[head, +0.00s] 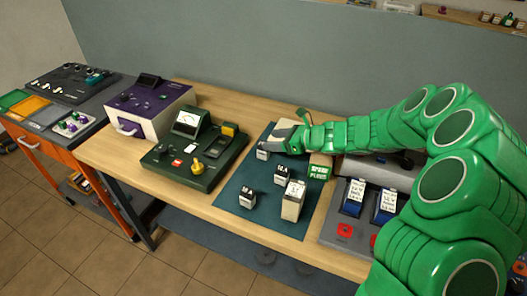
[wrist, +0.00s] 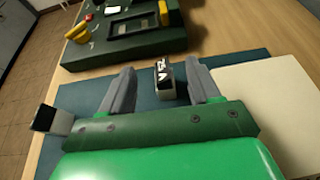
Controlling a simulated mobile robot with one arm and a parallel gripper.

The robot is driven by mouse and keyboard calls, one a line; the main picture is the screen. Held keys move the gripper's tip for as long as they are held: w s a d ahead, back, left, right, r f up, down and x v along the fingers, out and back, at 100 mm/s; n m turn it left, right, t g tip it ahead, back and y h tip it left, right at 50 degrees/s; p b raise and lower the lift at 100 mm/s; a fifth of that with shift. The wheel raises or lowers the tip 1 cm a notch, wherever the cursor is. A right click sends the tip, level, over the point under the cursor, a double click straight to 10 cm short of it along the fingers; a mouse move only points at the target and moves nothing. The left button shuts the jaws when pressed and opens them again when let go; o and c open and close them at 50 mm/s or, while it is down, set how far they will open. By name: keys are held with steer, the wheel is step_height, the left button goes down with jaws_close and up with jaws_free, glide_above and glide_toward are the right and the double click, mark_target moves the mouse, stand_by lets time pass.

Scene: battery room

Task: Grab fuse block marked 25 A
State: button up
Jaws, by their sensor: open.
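One fuse block (head: 262,154) is at the mat's far part, beside my gripper (head: 283,141). In the wrist view a fuse block (wrist: 166,84) stands between the open fingers of my gripper (wrist: 160,76), nearer the right finger; its label ends in "A", but I cannot read the number surely. Two other small blocks, one mid-mat (head: 281,177) and one near the front edge (head: 247,198), have labels too small to read. A taller cream block (head: 292,203) stands at the right.
A green meter panel (head: 190,160) lies left of the mat, with a purple and white device (head: 150,105) beyond. A lettered green-fronted box (head: 320,168) stands by my arm. A unit with two blue labelled parts (head: 354,196) is right. The mat's front left is clear.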

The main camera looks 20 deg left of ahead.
mark_target(268, 159)
step_height(268, 159, down, 3)
steer(key=shift+a+f, duration=0.1)
steer(key=shift+x, duration=1.05)
steer(key=shift+a, duration=0.35)
steer(key=shift+c, duration=0.2)
jaws_close()
